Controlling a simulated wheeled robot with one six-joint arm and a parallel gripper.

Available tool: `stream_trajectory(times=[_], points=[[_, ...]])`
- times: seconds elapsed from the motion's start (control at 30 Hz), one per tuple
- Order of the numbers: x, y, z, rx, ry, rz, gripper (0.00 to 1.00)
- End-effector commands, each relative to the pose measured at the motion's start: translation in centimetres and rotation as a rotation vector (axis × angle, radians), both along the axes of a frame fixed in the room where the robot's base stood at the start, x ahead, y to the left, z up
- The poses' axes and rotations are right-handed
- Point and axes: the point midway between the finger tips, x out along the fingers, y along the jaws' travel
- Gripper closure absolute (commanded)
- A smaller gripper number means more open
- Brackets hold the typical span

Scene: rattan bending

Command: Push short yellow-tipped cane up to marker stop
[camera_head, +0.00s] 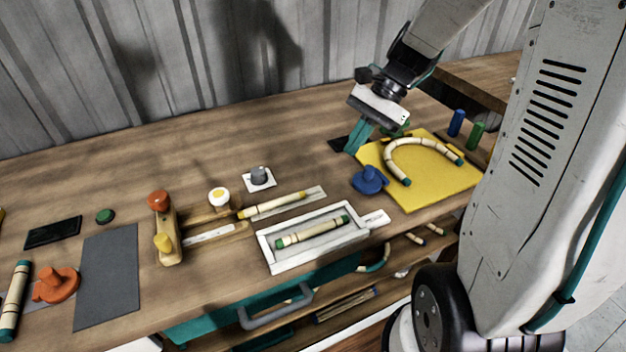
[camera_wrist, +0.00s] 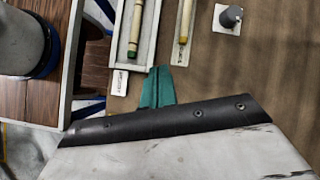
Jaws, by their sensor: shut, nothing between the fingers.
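The short yellow-tipped cane (camera_head: 272,205) lies on a pale strip (camera_head: 316,192) behind the white tray. Its lower end and yellow tip show in the wrist view (camera_wrist: 184,22) near the top edge. To its left in the head view are wooden rails (camera_head: 206,238) and a wooden block (camera_head: 168,238) with orange and yellow knobs. I cannot tell for certain which piece is the marker stop. My gripper (camera_head: 357,138) is shut and empty, above the table to the right of the cane and near the yellow board. Its teal fingers show in the wrist view (camera_wrist: 157,86), apart from the cane.
A white tray (camera_head: 264,240) holds a green-tipped cane (camera_head: 312,232). A grey knob (camera_head: 259,176) on a white plate and a white-and-yellow knob (camera_head: 219,196) stand behind. A blue knob (camera_head: 369,180) and a bent cane (camera_head: 424,143) are by the yellow board (camera_head: 440,190). The back left is clear.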

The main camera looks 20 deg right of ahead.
Motion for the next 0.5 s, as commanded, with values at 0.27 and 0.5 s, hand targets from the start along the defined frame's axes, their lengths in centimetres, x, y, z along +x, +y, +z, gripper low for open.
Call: stream_trajectory(times=[0.27, 0.5], points=[[3.8, -3.6, -4.6, 0.135, 0.148, -0.282, 1.00], [4.2, -2.9, -6.3, 0.151, 0.167, -0.316, 1.00]])
